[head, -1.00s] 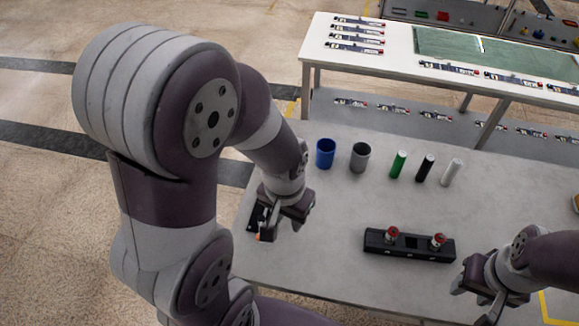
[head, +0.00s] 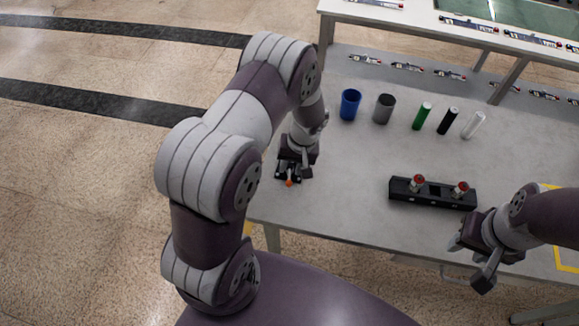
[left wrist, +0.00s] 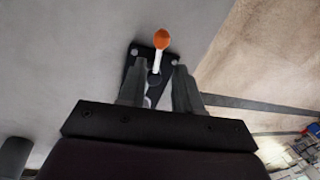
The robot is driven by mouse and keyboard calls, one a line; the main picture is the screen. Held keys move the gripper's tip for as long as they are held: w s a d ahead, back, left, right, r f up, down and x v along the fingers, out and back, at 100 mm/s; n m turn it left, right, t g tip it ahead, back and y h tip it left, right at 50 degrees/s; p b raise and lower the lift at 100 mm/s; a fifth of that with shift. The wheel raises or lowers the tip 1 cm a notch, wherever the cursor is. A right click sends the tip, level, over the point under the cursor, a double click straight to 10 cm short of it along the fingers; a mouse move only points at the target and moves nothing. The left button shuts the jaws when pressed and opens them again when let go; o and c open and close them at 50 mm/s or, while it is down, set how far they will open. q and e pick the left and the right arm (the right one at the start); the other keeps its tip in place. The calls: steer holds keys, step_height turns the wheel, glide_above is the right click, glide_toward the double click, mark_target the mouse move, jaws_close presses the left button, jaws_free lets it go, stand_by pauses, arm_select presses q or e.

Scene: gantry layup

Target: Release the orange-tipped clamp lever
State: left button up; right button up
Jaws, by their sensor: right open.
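The clamp lever is a pale stem with an orange tip (left wrist: 162,39), standing on a dark base plate (left wrist: 139,66) bolted to the table. In the head view its orange tip (head: 289,183) shows at the left end of the table, just below my left gripper (head: 294,176). In the left wrist view my left gripper (left wrist: 158,82) is open, with one finger on each side of the lever's lower part; the tip extends beyond the fingers. Contact with the lever cannot be told. My right gripper (head: 468,263) is open and empty by the front edge.
A black block (head: 432,194) with two red-topped parts sits mid-table. Behind it stand a blue cup (head: 350,104), a grey cup (head: 383,108), and green (head: 423,115), black (head: 448,120) and white (head: 473,124) cylinders. The table between lever and block is clear.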

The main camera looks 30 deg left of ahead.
mark_target(289, 174)
arm_select(q)
steer(key=shift+f, duration=0.65)
steer(key=shift+w+f, duration=0.1)
steer(key=shift+f, duration=0.35)
jaws_close()
steer(key=shift+a+f+m+b, duration=0.15)
steer(key=shift+m+b, duration=0.15)
steer(key=shift+m, duration=0.2)
steer(key=shift+s+a+m, duration=0.1)
steer(key=shift+s+m, duration=0.1)
steer(key=shift+m, duration=0.4)
steer(key=shift+r, duration=0.2)
jaws_free()
